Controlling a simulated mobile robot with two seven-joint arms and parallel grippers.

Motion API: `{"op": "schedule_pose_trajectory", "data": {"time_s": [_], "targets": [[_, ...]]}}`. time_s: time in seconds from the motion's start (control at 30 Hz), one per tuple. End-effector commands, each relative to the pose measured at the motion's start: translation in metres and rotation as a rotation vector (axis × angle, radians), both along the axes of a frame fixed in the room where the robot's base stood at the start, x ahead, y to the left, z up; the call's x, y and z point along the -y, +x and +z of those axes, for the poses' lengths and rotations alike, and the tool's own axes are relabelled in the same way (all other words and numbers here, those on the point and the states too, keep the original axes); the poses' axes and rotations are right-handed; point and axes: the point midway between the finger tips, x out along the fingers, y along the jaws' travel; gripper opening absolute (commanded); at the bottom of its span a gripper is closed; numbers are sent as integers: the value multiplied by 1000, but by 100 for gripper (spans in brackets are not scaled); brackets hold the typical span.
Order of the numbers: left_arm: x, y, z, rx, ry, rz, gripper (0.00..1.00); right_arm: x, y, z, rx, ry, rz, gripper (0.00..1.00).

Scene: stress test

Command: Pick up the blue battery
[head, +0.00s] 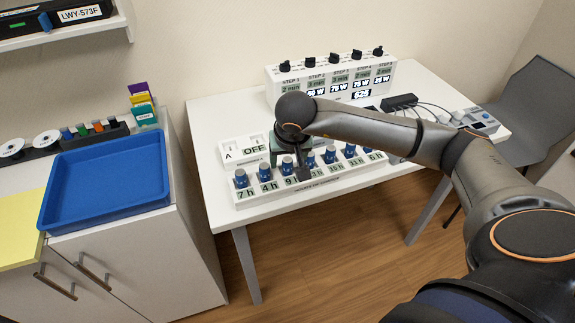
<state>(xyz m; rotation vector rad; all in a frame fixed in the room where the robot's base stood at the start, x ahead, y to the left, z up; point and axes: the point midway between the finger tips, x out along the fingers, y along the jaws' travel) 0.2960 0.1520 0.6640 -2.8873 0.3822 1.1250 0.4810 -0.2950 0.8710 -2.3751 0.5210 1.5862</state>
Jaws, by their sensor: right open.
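Several blue battery-like cylinders stand upright in a row in a white rack (250,200) on the white table, among them one at the left end (241,178) over the "7 h" label. My left gripper is out of view.
A blue tray (108,205) lies on the cabinet at left. A white step panel with black knobs (333,80) stands at the table's back. A grey chair (540,110) stands beyond.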

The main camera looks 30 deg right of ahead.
Motion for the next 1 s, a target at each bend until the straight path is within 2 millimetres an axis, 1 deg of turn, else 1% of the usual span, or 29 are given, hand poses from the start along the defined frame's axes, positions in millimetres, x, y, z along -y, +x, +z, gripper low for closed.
{"op": "schedule_pose_trajectory", "data": {"time_s": [0.07, 0.23, 0.27, 0.8, 0.83, 1.0], "targets": [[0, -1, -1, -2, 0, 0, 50, 0, 1, -3, -1, 0, 1, 66], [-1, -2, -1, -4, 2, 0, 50, 0, 1, -3, -1, 0, 1, 66], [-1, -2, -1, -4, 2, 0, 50, 0, 1, -3, -1, 0, 1, 64], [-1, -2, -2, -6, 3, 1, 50, 0, 1, -2, 0, 0, 0, 3], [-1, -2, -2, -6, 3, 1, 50, 0, 1, -2, 0, 0, 0, 0], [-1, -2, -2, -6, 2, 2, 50, 0, 1, -2, 0, 0, 0, 0]]}}
